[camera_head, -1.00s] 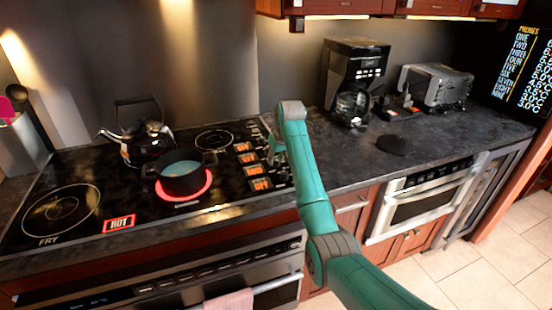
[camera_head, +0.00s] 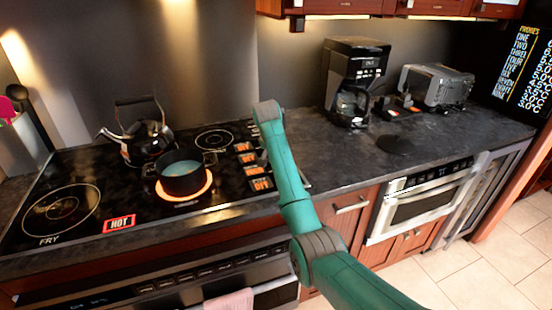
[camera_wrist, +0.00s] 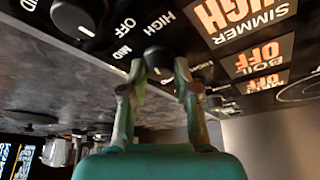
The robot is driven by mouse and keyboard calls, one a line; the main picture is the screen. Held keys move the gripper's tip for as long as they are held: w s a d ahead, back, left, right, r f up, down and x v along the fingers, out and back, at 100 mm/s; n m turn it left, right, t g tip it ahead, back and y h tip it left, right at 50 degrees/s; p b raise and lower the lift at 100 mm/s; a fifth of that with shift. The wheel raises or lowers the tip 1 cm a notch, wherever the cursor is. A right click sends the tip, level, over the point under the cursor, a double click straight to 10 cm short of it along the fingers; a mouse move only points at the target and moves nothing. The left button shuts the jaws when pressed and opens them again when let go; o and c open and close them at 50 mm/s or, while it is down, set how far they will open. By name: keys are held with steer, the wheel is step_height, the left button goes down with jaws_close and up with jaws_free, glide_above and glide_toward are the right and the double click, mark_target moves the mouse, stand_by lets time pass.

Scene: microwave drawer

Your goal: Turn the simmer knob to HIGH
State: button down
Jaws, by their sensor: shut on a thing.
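The simmer knob (camera_wrist: 158,57), round and black, sits between my two fingertips in the wrist view, with HIGH and MID printed around it. My gripper (camera_wrist: 158,72) is shut on it. The simmer display (camera_wrist: 242,18) beside it reads SIMMER HIGH in orange. The boil display (camera_wrist: 258,58) reads BOIL OFF. In the head view, my arm hides the gripper and the knob. The dark pot (camera_head: 182,178) stands on a glowing orange ring on the black cooktop (camera_head: 85,170).
Another black knob (camera_wrist: 78,15) is close to the held one. A kettle (camera_head: 145,140) stands behind the pot. A coffee maker (camera_head: 352,85) and toaster (camera_head: 436,87) stand on the right counter.

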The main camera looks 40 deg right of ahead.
steer(key=shift+m, duration=0.6)
steer(key=c, duration=0.9)
jaws_free()
steer(key=shift+o, duration=0.2)
steer(key=v, duration=1.2)
steer(key=shift+w+a, duration=0.2)
steer(key=shift+w, duration=0.1)
